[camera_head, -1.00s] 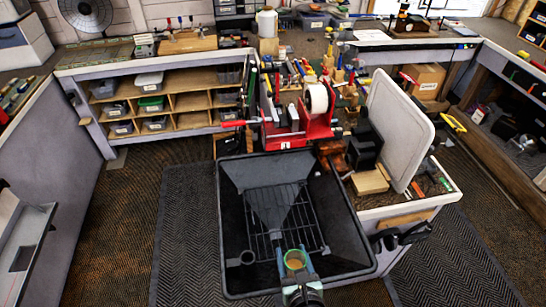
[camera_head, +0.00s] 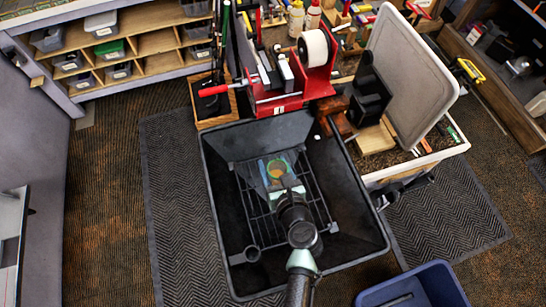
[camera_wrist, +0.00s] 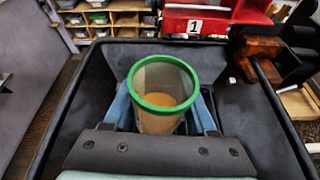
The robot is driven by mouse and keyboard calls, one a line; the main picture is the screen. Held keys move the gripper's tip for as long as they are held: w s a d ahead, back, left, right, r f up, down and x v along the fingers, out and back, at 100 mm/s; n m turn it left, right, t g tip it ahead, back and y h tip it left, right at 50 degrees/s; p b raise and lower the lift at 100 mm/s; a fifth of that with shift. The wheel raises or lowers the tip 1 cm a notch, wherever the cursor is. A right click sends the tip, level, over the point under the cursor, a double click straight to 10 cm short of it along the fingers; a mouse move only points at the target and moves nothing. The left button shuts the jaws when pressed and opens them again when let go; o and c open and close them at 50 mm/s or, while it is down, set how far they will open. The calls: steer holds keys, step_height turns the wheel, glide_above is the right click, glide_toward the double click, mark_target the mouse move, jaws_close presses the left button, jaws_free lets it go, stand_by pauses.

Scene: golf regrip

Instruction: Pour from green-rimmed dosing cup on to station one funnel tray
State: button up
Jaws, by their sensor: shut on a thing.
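The green-rimmed dosing cup (camera_head: 275,168) is held between the blue fingers of my gripper (camera_head: 277,172). In the wrist view the clear cup (camera_wrist: 162,116) has a green rim and tan-brown contents in its lower part. It looks about upright, and nothing is seen leaving it. The blue fingers of my gripper (camera_wrist: 164,112) are shut on the cup's sides. The big dark funnel tray (camera_head: 352,245) lies below, with the cup over the far half of its wire grid. The cup, gripper and arm hide the tray's middle. The cup's height above the tray is unclear.
A red stand (camera_head: 316,80) with a white tape roll is behind the tray; a "1" plate (camera_wrist: 195,26) shows on it. A bench with a pale upright panel (camera_head: 405,75) is at right. A blue bin (camera_head: 425,288) is at lower right. Open floor lies left.

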steer(key=shift+s+a+f+b, duration=0.1)
steer(key=shift+f+b, duration=0.2)
steer(key=shift+f, duration=0.15)
steer(key=a+f+m+y+b, duration=0.1)
steer(key=m+b, duration=0.1)
steer(key=f+m+y+b, duration=0.1)
steer(key=f+m+b, duration=0.1)
steer(key=b, duration=0.1)
steer(key=a+f+m+y+b, duration=0.1)
steer(key=f+m+y+b, duration=0.1)
steer(key=shift+s+a+f+g, duration=0.25)
steer(key=shift+a+g, duration=0.1)
steer(key=shift+g, duration=0.05)
steer(key=shift+a+r+m+y, duration=0.25)
steer(key=shift+m+y, duration=0.25)
steer(key=shift+m, duration=0.3)
steer(key=shift+s+r+p, duration=0.1)
steer(key=shift+p, duration=0.3)
steer(key=shift+m+y, duration=0.3)
steer(key=shift+m, duration=0.1)
steer(key=shift+m, duration=0.3)
